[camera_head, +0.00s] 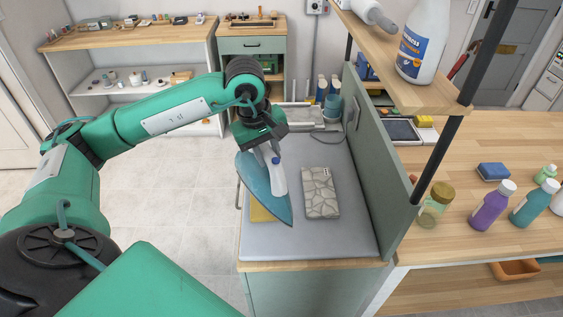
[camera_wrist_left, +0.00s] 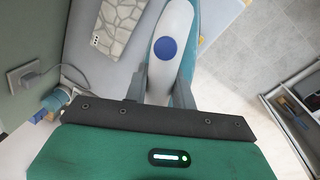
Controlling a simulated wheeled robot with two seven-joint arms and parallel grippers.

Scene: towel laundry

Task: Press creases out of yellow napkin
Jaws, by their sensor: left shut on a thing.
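My left gripper (camera_head: 264,146) is shut on the pale handle of an iron (camera_head: 260,190) with a blue-teal sole. It holds the iron tilted, nose toward the front, over the grey work surface (camera_head: 300,241). The iron also shows in the left wrist view (camera_wrist_left: 172,60), with a blue round button, between the fingers. The yellow napkin (camera_head: 259,213) lies on the grey surface behind the iron, which hides most of it. I cannot tell whether the iron touches it. My right gripper is not in view.
A stone-patterned grey item (camera_head: 320,193) lies just right of the iron. A green panel (camera_head: 372,160) closes the right side of the surface. Bottles and cups (camera_head: 331,104) stand at the back. A wooden bench with bottles (camera_head: 491,207) is at right. The front of the surface is clear.

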